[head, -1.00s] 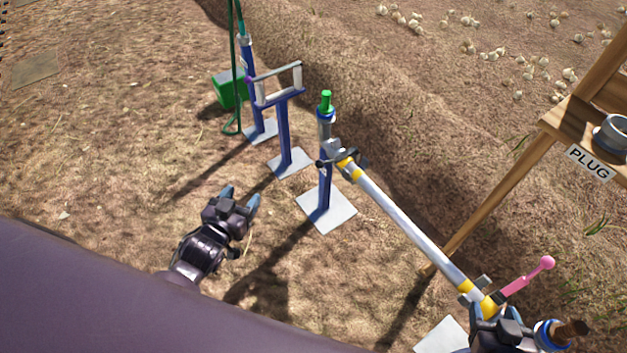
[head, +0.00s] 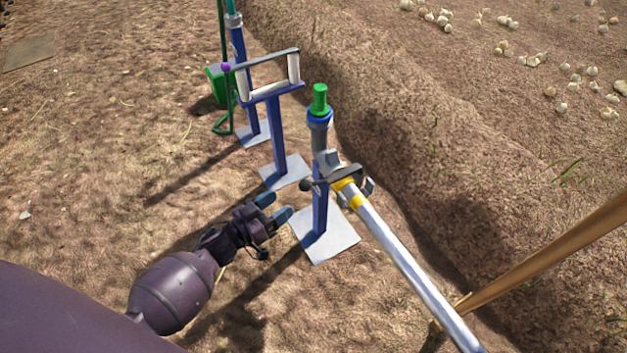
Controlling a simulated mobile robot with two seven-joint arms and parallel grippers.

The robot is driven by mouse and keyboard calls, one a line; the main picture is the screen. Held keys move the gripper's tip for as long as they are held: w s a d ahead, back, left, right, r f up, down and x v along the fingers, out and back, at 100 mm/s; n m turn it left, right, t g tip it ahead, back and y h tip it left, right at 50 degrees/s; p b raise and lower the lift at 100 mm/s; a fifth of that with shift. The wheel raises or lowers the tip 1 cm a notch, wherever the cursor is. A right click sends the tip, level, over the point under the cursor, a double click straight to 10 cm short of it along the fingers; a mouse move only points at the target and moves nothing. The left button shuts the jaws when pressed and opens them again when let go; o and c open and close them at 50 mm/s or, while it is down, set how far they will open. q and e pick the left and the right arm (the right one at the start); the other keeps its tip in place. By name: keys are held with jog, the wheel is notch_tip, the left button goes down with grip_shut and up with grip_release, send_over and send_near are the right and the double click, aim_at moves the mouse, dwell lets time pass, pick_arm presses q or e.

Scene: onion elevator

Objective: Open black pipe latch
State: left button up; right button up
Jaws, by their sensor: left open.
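The black pipe latch (head: 306,185) is a dark lever with a round knob. It sits at the upper end of the silver pipe (head: 392,238), by a yellow band and a grey clamp, and its knob points left. The blue post (head: 320,208) with a green top stands beside this joint. My left gripper (head: 276,206) is open and empty. In the picture it is left of and below the latch knob, apart from it, with its blue fingertips pointing up and right. My right gripper is out of view.
A blue stand (head: 278,140) with a grey and white handle frame is behind my left gripper. A green box (head: 216,88) and another post stand farther back. A wooden leg (head: 550,255) is at right. A soil ridge runs behind the pipe. The left ground is mostly clear.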

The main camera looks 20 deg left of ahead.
aim_at(310, 182)
pick_arm(q)
jog(key=b+x, duration=0.1)
jog(key=x, duration=0.8)
jog(key=shift+w+d+b, duration=0.1)
jog(key=shift+w+b, duration=0.15)
jog(key=shift+b, duration=0.15)
jog(key=shift+w+d, duration=0.25)
jog(key=shift+w, duration=0.3)
jog(key=shift+r, duration=0.1)
grip_shut()
